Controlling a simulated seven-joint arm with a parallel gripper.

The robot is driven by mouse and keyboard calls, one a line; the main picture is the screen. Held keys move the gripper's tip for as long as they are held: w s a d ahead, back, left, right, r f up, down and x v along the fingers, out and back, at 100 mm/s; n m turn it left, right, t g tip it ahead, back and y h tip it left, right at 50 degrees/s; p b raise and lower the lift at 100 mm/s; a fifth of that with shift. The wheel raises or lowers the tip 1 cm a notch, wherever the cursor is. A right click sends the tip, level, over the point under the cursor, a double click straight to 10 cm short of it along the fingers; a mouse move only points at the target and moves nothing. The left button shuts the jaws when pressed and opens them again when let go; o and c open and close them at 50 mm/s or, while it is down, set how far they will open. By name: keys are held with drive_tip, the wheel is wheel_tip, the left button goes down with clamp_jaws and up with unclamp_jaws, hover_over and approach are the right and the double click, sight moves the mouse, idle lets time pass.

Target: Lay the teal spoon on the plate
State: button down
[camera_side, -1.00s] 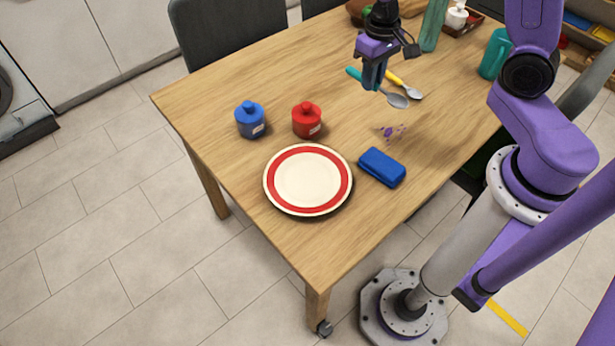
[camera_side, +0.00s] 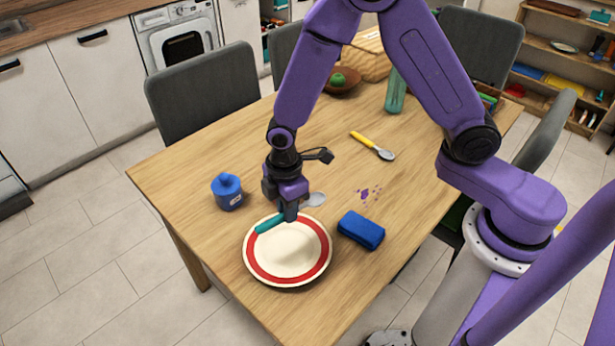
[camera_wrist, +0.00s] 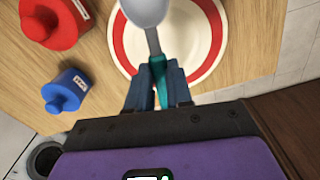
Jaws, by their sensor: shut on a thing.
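The teal spoon has a teal handle (camera_side: 268,225) and a grey metal bowl (camera_side: 314,200). My gripper (camera_side: 290,216) is shut on the handle, over the far rim of the plate (camera_side: 291,263), which is cream with a red ring. In the side view the handle end lies over the plate's far left part and the bowl sticks out past the far rim. In the wrist view the fingers (camera_wrist: 155,78) grip the teal part, with the bowl (camera_wrist: 147,10) towards the top edge. I cannot tell the gap between spoon and plate.
A blue lidded pot (camera_side: 228,194) stands left of the plate. A red one (camera_wrist: 52,22) shows in the wrist view, hidden behind my gripper in the side view. A blue sponge (camera_side: 361,231) lies right of the plate. A yellow-handled spoon (camera_side: 372,146) and purple spots (camera_side: 369,194) lie farther back.

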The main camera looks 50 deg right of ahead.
sight(284, 252)
drive_tip(key=shift+s+a+f+n, duration=0.15)
drive_tip(key=shift+a+f+n, duration=0.25)
drive_tip(key=shift+f, duration=1)
drive_tip(key=shift+s+a+f+n, duration=0.15)
drive_tip(key=shift+a+f+n, duration=0.25)
drive_tip(key=shift+f, duration=1.05)
drive_tip(key=shift+s+a+f+n, duration=0.15)
drive_tip(key=shift+a+f+n, duration=0.25)
drive_tip(key=shift+f, duration=1)
drive_tip(key=shift+a, duration=0.1)
drive_tip(key=c, duration=0.9)
unclamp_jaws()
drive_tip(key=shift+c, duration=0.2)
